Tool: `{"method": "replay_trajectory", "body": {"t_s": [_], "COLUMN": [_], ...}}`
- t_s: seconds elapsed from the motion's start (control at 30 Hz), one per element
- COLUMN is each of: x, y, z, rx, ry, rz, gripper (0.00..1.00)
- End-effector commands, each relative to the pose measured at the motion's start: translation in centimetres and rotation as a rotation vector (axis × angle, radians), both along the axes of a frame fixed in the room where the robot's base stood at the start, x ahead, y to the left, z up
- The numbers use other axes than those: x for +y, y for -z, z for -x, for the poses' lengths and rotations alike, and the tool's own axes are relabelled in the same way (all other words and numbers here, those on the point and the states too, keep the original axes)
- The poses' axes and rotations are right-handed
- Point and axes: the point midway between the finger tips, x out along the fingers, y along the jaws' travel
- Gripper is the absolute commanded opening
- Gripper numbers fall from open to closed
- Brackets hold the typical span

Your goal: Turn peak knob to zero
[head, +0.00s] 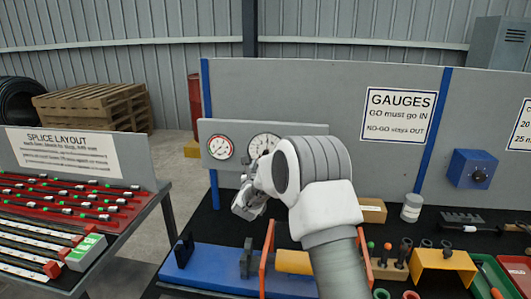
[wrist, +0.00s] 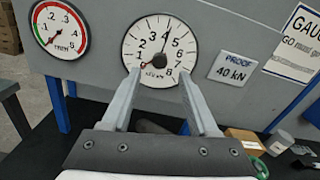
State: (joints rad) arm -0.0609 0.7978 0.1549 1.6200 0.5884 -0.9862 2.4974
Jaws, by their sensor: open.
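A round white dial gauge marked in kN (wrist: 160,30) is on the grey panel ahead in the wrist view. It has a dark round knob (wrist: 158,60) at its centre, and a dark needle points up and slightly right, near the 4. The same dial (head: 262,142) shows in the head view, its lower part hidden by my arm. My gripper (wrist: 160,76) is open, with its two fingertips apart at the dial's lower left and lower right, either side of the knob in the picture. Nothing shows between them. Whether the fingers touch the dial cannot be told.
A smaller gauge with a red and green rim (wrist: 60,30) is left of the dial. A "PROOF 40 kN" label (wrist: 233,69) is to its right. Below, the bench holds a blue fixture (head: 215,268), an orange frame and a yellow block (head: 292,262).

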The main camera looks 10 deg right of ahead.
Motion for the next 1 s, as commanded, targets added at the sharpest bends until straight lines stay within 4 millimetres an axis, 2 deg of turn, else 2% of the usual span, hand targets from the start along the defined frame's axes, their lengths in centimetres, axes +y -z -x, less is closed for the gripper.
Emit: {"method": "replay_trajectory", "body": {"t_s": [0.2, 0.43, 0.63, 0.93, 1.0], "x": [-1.0, -1.8, -2.0, -2.1, -2.1], "y": [-0.1, -0.1, 0.0, 0.0, 0.0], "z": [-3.2, -5.5, -6.4, -6.5, -6.5], "rx": [0.0, 0.0, 0.0, 0.0, 0.0], "ry": [0.001, 0.0, -0.001, -0.001, -0.001], "rz": [0.0, 0.001, 0.001, 0.001, 0.001], "gripper": [0.6, 0.6, 0.6, 0.6, 0.48]}}
